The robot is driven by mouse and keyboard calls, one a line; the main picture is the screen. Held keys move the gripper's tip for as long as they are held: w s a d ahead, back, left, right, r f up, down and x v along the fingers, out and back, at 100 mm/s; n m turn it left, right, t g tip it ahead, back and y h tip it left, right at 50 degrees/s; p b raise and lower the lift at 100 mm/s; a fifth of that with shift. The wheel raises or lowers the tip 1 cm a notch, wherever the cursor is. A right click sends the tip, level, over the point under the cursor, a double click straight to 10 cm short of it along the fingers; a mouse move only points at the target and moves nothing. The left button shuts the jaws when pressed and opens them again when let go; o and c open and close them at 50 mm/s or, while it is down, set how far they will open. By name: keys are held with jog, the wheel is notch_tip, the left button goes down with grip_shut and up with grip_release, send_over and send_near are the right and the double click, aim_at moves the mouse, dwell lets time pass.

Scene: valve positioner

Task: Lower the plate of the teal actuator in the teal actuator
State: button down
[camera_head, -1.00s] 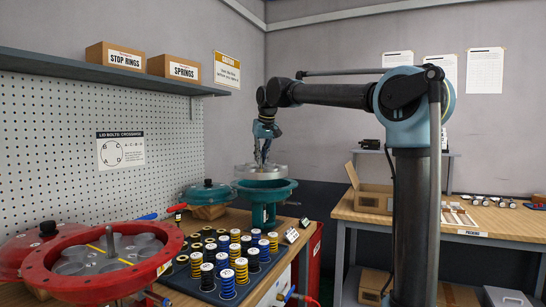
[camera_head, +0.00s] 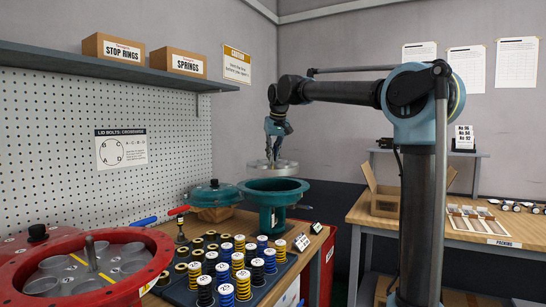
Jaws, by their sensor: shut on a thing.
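The teal actuator (camera_head: 274,192) stands open-topped near the far end of the workbench. A round metal plate (camera_head: 272,169) hangs level just above its rim, and a small gap seems to show between them. My gripper (camera_head: 275,153) points down and is shut on the plate at its middle. The inside of the teal actuator is mostly hidden by the plate and by its own front wall.
The teal lid (camera_head: 212,193) rests on a wooden block left of the actuator. A tray of springs (camera_head: 258,284) and the red actuator (camera_head: 92,270) stand nearer. A shelf with boxes (camera_head: 122,48) overhangs the bench at left. A second table (camera_head: 462,228) is at right.

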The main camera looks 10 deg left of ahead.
aim_at(274, 165)
jog(key=shift+d, duration=0.1)
jog(key=shift+f, duration=3.5)
jog(key=shift+f, duration=1.7)
jog(key=c, duration=1.6)
grip_release()
jog(key=v, duration=1.2)
